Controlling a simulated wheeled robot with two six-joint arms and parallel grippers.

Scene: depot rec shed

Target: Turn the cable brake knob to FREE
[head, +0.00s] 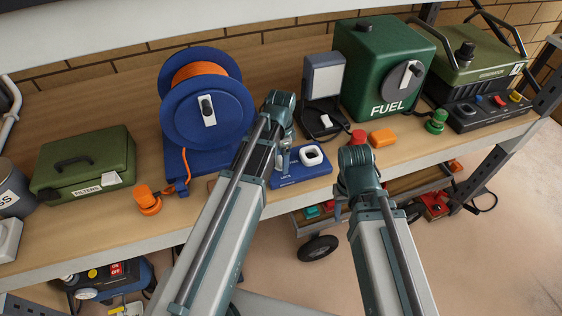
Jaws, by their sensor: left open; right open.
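The blue cable reel (240,106) with orange cable stands on the workbench, left of centre. Its brake knob (207,106) is a dark knob on a white plate on the reel's front disc. The knob looks nearly upright; no FREE marking is legible at this size. My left gripper (284,162) is open, pointing down to the right of the reel and apart from the knob, close to a blue LOCK box (318,172). My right gripper (338,212) is open at the bench's front edge, far from the knob; its fingers are partly hidden by my wrist.
A grey-screened stand (323,80), green FUEL can (375,65) and green machine (475,60) are to the right. A wheeled cart (318,248) is below the bench.

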